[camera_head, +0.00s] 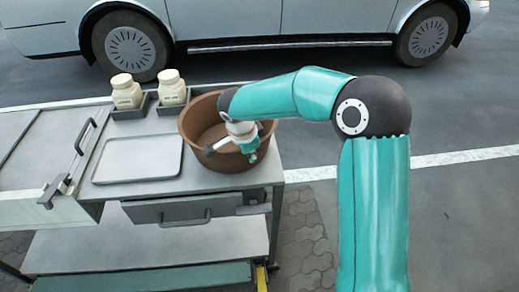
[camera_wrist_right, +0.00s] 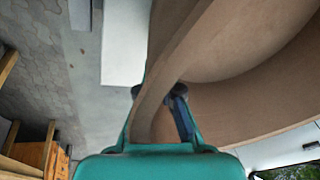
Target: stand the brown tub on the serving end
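The brown tub (camera_head: 188,128) is a wide, open, round vessel. It stands upright at the right end of the grey cart top (camera_head: 150,195) in the head view, and it looks empty where I can see inside. My right gripper (camera_head: 235,150) reaches down at its near rim. In the right wrist view the tub's wall (camera_wrist_right: 205,35) runs between the fingers (camera_wrist_right: 160,92), one on each side, and they look closed on it. The contact is partly hidden. I cannot tell whether the tub's base touches the cart top. My left gripper is not in view.
A shallow grey tray (camera_head: 138,160) lies left of the tub. Two cream jars (camera_head: 126,92) (camera_head: 172,88) stand in dark holders behind. A drawer with a handle (camera_head: 184,217) is below the front edge. A parked car (camera_head: 235,20) is beyond the cart.

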